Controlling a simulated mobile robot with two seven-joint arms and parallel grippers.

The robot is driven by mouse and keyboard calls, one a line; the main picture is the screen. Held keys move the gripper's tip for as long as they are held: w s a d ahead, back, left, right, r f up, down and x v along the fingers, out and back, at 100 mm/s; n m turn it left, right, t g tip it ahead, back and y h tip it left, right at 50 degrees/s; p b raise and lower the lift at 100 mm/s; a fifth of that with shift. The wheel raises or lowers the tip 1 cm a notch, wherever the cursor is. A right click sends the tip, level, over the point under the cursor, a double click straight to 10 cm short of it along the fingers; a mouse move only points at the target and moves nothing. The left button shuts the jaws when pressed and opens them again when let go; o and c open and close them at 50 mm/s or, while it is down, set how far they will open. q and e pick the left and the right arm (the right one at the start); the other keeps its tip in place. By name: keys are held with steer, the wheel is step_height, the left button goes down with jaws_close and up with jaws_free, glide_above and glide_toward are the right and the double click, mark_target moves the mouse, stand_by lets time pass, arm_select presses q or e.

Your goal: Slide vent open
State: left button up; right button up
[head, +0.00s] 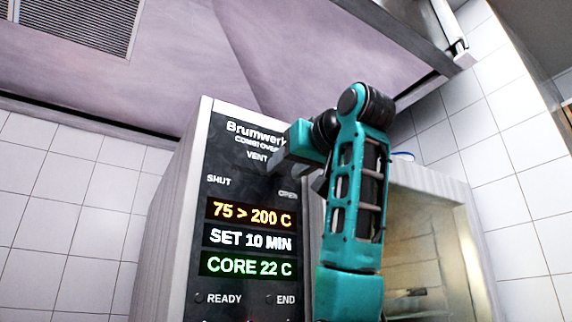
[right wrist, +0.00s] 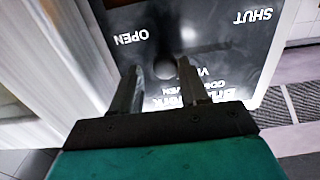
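The oven's black control panel (head: 228,170) carries a VENT label, with SHUT at the left and OPEN at the right under it. In the right wrist view the panel (right wrist: 215,25) appears upside down. A round dark vent knob (right wrist: 163,68) sits there between the SHUT and OPEN words, nearer OPEN. My right gripper (head: 275,168) is at the panel below VENT and hides the knob in the head view. In the right wrist view its two fingers (right wrist: 159,72) are apart, one on each side of the knob; I cannot tell whether they touch it. My left gripper is not in view.
The oven's lit chamber (head: 425,250) is at the right, partly behind my right arm. A metal hood (head: 200,60) with a grille (head: 80,22) hangs above. Tiled wall (head: 60,195) stands behind. Displays show 75 > 200 C, SET 10 MIN and CORE 22 C.

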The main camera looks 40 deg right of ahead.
steer(key=shift+o, duration=0.8)
steer(key=shift+a, duration=0.1)
steer(key=b+v, duration=0.7)
steer(key=v, duration=0.6)
steer(key=shift+f, duration=0.1)
